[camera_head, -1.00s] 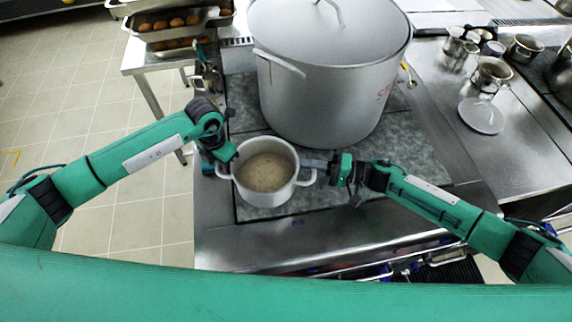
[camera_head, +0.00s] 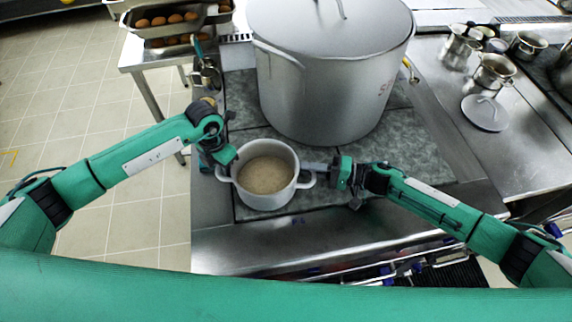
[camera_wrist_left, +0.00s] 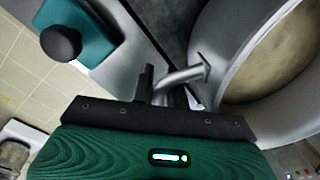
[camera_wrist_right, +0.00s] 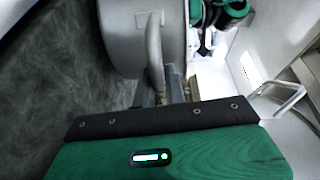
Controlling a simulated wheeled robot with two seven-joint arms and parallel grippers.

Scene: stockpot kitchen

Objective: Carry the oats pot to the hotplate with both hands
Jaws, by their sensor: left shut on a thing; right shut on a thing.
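The oats pot (camera_head: 266,174) is a small pale grey pot with beige oats inside, near the front left of the hotplate surface (camera_head: 410,150) in the head view. My left gripper (camera_head: 222,170) is shut on its left handle, which also shows in the left wrist view (camera_wrist_left: 185,76). My right gripper (camera_head: 312,172) is shut on its right handle, seen in the right wrist view (camera_wrist_right: 156,60). The pot looks upright. The head view does not clearly show whether its base touches the grey slab below; the underside is hidden.
A large lidded stockpot (camera_head: 325,75) stands just behind the oats pot. Metal pots (camera_head: 493,72) and a round lid (camera_head: 484,113) are on the right counter. Trays of eggs (camera_head: 170,22) stand at the back left. The steel front edge (camera_head: 300,245) is near me.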

